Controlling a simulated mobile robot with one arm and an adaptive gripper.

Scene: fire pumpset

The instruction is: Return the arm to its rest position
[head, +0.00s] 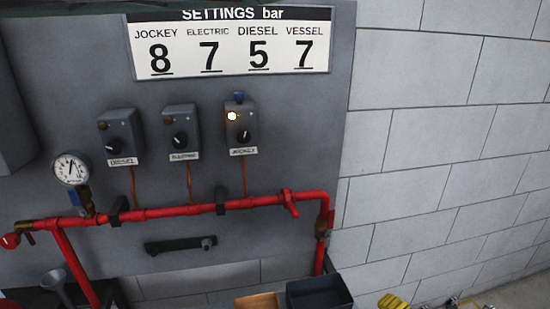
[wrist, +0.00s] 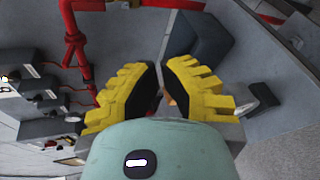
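My gripper (wrist: 162,68) shows in the wrist view with two yellow, ridged fingers and dark inner pads. A narrow gap shows between the fingertips, and I see nothing held in it. The rest of my arm is mostly out of the head view.
A red pipe (head: 180,211) runs along the grey panel below the jockey box (head: 241,125), the electric box (head: 181,128) and the diesel box (head: 120,135). A gauge (head: 71,169) is at left. A dark bin (head: 319,293) stands below. The block wall (head: 450,130) at right is bare.

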